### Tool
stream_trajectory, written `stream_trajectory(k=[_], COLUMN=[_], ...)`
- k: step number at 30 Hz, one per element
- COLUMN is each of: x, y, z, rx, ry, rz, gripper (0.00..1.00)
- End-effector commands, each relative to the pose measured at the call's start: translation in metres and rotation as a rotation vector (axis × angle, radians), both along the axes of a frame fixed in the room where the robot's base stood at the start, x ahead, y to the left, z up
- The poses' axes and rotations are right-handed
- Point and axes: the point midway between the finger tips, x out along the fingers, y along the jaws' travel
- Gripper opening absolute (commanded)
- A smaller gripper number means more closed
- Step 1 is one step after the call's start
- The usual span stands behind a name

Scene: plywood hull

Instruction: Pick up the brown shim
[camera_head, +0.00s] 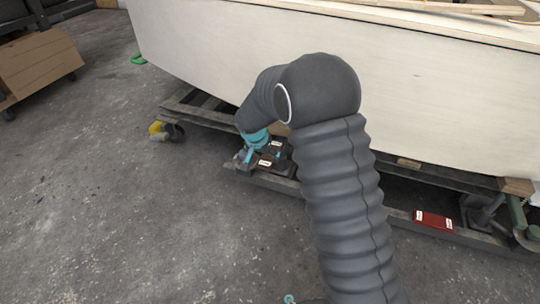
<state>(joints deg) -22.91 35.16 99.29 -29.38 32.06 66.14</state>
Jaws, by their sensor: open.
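My gripper (246,156), in teal and grey, reaches down at the end of my dark sleeved arm. It is open, close to the grey timber of the cradle under the hull. Small dark pieces with white labels (272,158) lie on the timber just right of the fingers. I cannot tell whether one of them is the brown shim, nor whether the fingers touch any. A small brown wooden piece (408,162) shows under the hull, right of my arm. It may be a shim, but it is too small to be sure. My arm hides part of the cradle.
The pale plywood hull (440,85) stands close behind my arm. A red labelled piece (434,220) lies on the cradle rail at right, near a green and grey jack (518,215). A yellow and grey object (165,130) is at left. The concrete floor in front is open.

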Motion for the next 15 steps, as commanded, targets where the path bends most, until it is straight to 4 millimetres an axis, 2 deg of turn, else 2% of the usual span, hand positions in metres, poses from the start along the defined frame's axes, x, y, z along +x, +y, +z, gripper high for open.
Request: stream_trajectory(k=[1,6,13,14,15], x=[0.001,0.008,0.01,0.01,0.01], y=[-0.002,-0.005,-0.005,-0.005,-0.005], z=[-0.01,-0.029,-0.031,-0.031,-0.031], rx=[-0.001,-0.001,-0.001,-0.001,-0.001], ry=[0.003,0.003,0.0,0.001,0.001], rz=[-0.001,-0.001,0.0,0.0,0.0], gripper=[0.86,0.86,0.86,0.84,0.74])
